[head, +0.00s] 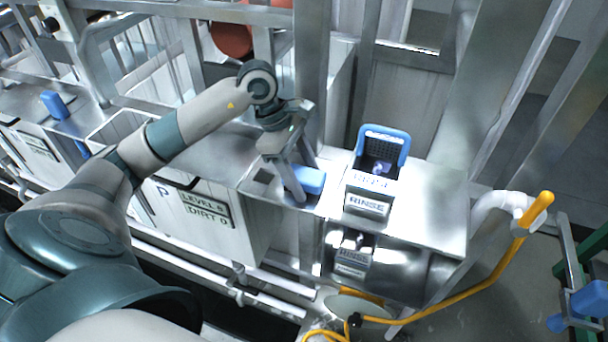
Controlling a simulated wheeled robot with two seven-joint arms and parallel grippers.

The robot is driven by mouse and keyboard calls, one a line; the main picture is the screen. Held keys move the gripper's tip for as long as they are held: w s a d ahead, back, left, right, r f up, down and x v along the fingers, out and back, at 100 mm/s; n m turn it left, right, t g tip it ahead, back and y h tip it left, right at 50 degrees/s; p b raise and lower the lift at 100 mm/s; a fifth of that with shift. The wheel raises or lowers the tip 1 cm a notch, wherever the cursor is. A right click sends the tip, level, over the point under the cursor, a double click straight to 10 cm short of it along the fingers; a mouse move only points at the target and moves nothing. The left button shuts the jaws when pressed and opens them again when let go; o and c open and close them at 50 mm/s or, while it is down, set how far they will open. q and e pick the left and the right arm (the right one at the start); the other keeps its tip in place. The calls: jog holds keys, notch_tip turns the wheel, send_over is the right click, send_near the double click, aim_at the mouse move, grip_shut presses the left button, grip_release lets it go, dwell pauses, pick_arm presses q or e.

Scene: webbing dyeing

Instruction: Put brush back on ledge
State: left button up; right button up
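A blue block-shaped brush (312,180) is at the right end of the grey metal ledge (232,160), just left of the rinse station. My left gripper (305,182) points down at it, with one finger on its near left side and the other behind it. The fingers are spread about as wide as the brush. I cannot tell whether they press on it or whether it rests fully on the ledge. My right gripper is not in view.
A blue-rimmed holder (384,150) stands on the metal top above a RINSE label (367,204). Another blue block (55,105) lies at far left. A yellow hose (480,284) loops over the floor at right. Metal posts rise behind the ledge.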

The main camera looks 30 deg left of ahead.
pick_arm(q)
jog(key=shift+r, duration=0.2)
jog(key=shift+a+r, duration=0.15)
jog(key=b+v, duration=0.4)
jog(key=v, duration=0.5)
jog(key=shift+a+r, duration=0.1)
jog(key=shift+r, duration=0.3)
jog(key=shift+v, duration=0.8)
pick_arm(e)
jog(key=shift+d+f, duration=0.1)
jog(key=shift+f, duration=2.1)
pick_arm(q)
jog(key=shift+s, duration=0.1)
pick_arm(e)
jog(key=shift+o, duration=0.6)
